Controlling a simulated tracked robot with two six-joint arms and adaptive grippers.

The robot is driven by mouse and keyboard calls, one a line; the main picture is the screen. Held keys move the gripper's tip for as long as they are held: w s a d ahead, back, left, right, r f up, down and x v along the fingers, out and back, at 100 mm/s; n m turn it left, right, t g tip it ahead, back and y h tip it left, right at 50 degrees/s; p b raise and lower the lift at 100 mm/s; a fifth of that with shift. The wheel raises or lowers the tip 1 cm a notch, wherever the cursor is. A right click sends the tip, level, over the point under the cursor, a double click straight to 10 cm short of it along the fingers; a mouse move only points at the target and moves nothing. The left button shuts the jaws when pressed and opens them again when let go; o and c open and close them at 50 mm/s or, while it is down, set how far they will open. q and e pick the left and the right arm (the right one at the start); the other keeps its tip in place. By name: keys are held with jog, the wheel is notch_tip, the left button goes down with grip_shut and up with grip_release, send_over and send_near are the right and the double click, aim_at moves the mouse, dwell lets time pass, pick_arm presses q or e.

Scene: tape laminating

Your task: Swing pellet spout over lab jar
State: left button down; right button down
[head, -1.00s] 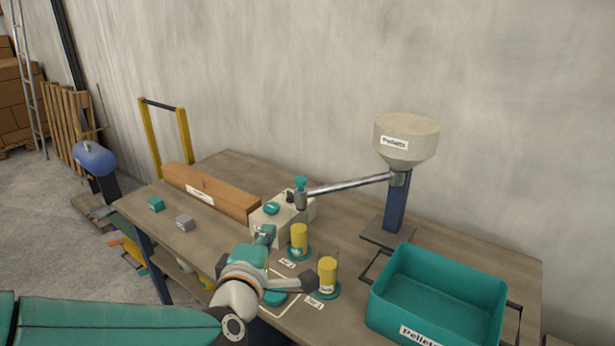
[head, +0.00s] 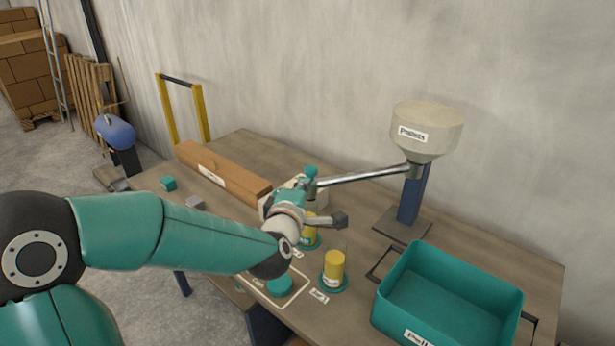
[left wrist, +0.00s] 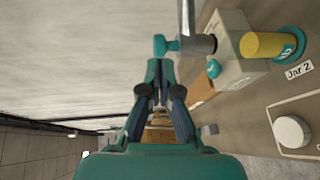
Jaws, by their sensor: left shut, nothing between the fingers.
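The pellet spout (head: 362,178) is a grey metal tube running left from the hopper (head: 428,132) to a short nozzle with a teal knob (head: 311,172). My left gripper (head: 301,190) is at the spout's free end, partly hidden by my wrist. In the left wrist view its fingers (left wrist: 159,68) are shut and empty, just below the teal knob (left wrist: 160,45) and left of the nozzle (left wrist: 203,44). I cannot tell whether they touch the knob. A jar with yellow contents (left wrist: 264,46) stands by the label "Jar 2"; another yellow jar (head: 334,266) stands nearer. My right gripper is not in view.
A teal bin (head: 448,296) stands at the right of the bench. A white box (head: 280,198) is behind my wrist, with a long brown box (head: 222,172) beyond it. An outlined square with a round piece (head: 280,285) lies in front. Small cubes sit at the left.

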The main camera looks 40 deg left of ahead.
aim_at(305, 172)
pick_arm(q)
jog(key=shift+p+x, duration=0.35)
jog(key=shift+x, duration=1.6)
jog(key=shift+s, duration=0.1)
jog(key=shift+w+a+f+b, duration=0.15)
jog(key=shift+w+a+b, duration=0.5)
jog(key=shift+a+b, duration=0.35)
jog(key=shift+w+a, duration=0.3)
jog(key=shift+r, duration=0.2)
